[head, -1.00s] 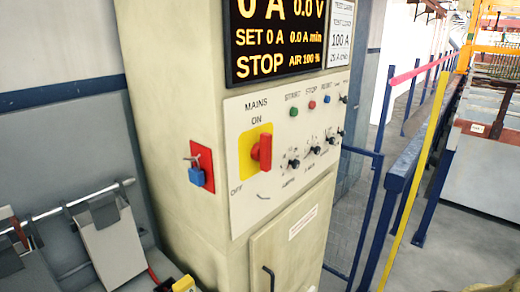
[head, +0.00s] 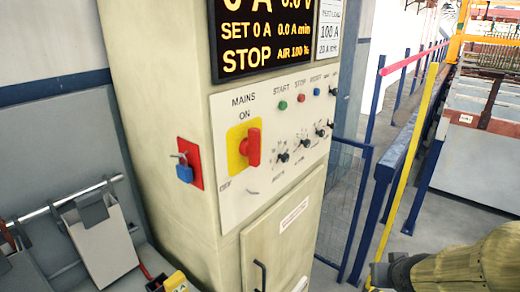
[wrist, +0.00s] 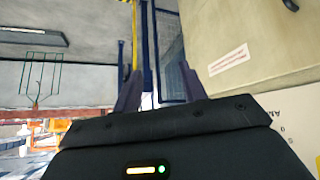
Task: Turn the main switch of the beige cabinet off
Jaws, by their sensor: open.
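The beige cabinet (head: 165,120) fills the middle of the head view. Its main switch (head: 252,147) is a red handle on a yellow plate, standing upright, with ON printed above and OFF at lower left. My arm enters at the lower right of the head view, well right of the switch and apart from the cabinet. In the wrist view my gripper (wrist: 160,75) is open, with nothing between its two fingers. The cabinet's beige front (wrist: 235,35) lies to their right there, and the switch is out of that view.
A blue padlock (head: 185,173) hangs on a red plate on the cabinet's side. Buttons and small black knobs (head: 282,157) sit right of the switch. A cabinet door with a black handle (head: 260,275) is below. Blue rails and a yellow post (head: 412,155) stand to the right.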

